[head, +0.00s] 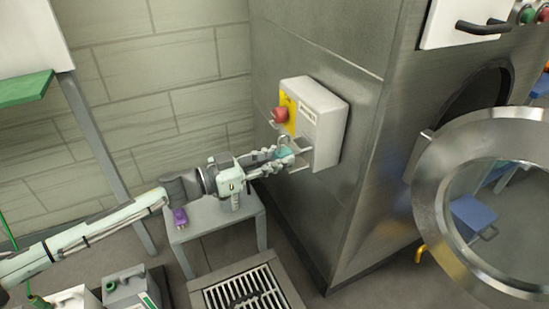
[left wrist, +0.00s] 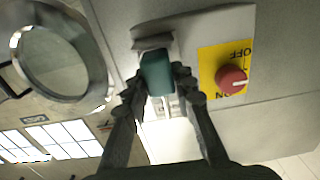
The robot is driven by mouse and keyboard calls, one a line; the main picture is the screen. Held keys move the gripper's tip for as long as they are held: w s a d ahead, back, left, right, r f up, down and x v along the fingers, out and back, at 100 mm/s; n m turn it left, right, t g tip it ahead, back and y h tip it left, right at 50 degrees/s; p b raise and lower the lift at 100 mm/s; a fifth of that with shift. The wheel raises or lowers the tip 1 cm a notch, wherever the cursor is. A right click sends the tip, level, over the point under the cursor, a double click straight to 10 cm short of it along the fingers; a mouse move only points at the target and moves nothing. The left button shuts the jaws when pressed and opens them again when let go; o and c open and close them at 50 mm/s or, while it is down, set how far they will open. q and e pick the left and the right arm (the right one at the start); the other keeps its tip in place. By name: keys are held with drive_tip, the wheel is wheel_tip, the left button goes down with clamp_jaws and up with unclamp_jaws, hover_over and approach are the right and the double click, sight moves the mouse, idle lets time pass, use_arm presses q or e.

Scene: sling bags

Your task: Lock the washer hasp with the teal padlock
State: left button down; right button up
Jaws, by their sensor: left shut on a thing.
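The teal padlock (head: 284,153) is between the fingers of my left gripper (head: 282,160), at the lower front of the grey switch box (head: 326,122). Its grey shackle shows just above the fingers in the head view. In the left wrist view the teal body (left wrist: 157,73) is gripped between both fingertips. A grey metal hasp piece (left wrist: 152,43) is beside the padlock's far end; I cannot tell whether the shackle passes through it. The box carries a red knob (head: 280,115) on a yellow ON/OFF plate (left wrist: 222,72). My right gripper is not in view.
The box is mounted on the steel washer's side (head: 300,210). The round washer door (head: 435,190) stands open at right. A small grey table (head: 222,212) with a purple object (head: 180,217) is below my arm. A floor grate (head: 245,290) and jugs (head: 130,288) are in front.

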use_arm(q)
drive_tip(key=shift+x, duration=1.4)
drive_tip(key=shift+f, duration=0.1)
drive_tip(key=c, duration=0.5)
unclamp_jaws()
drive_tip(key=shift+c, duration=0.2)
drive_tip(key=v, duration=0.7)
idle(0.8)
drive_tip(key=shift+d, duration=0.1)
